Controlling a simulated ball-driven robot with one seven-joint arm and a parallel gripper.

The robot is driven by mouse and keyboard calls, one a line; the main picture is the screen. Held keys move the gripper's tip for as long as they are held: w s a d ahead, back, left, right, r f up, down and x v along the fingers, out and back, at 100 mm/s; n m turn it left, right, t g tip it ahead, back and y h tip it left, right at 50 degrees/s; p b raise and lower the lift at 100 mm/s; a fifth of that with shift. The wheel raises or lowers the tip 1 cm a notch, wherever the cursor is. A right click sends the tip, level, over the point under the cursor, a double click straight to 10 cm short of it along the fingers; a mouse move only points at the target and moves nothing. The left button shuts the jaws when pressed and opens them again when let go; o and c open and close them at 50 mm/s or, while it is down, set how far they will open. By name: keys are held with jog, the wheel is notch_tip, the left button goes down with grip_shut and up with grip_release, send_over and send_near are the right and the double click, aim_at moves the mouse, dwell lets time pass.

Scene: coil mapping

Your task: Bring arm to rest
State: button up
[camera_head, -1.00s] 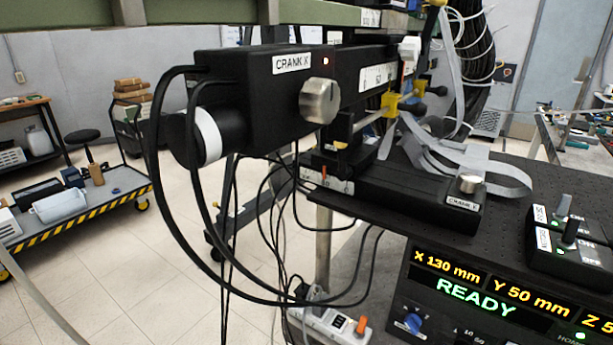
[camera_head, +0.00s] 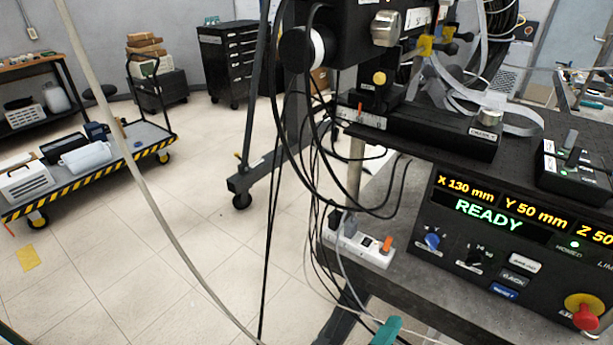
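My gripper is not recognisable in the head view, and I cannot see whether it holds anything. A small teal piece (camera_head: 386,331) pokes up at the bottom edge, and I cannot tell what it belongs to. The black coil-mapping rig (camera_head: 345,38) stands at the upper middle with a metal crank knob (camera_head: 386,28). The control panel (camera_head: 450,270) at the right reads X 130 mm, Y 50 mm and READY. Its red stop button (camera_head: 585,309) is at the lower right.
Black cables (camera_head: 290,165) hang left of the rig. A white power strip (camera_head: 357,247) with an orange switch sits below. A cart (camera_head: 150,139) with striped edges stands at the left, a black tool cabinet (camera_head: 228,62) behind.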

jog(key=s+d+f+m+g+y, duration=0.1)
jog(key=s+d+f+m+g, duration=0.35)
jog(key=d+m, duration=0.2)
jog(key=s+d+f+m+g+y, duration=0.1)
jog(key=s+d+f+m+g, duration=0.3)
jog(key=d, duration=0.3)
jog(key=s+a+f+m+g+y, duration=0.1)
jog(key=s+m+g+y, duration=0.1)
jog(key=s+m+y, duration=0.2)
jog(key=s+a+f+m+g+y, duration=0.1)
jog(key=s+m+y, duration=0.3)
jog(key=s, duration=0.4)
jog(key=shift+s+a+f+g+y, duration=0.15)
jog(key=shift+a+f+g+y, duration=0.1)
jog(key=shift+g+y, duration=0.15)
jog(key=shift+c, duration=0.4)
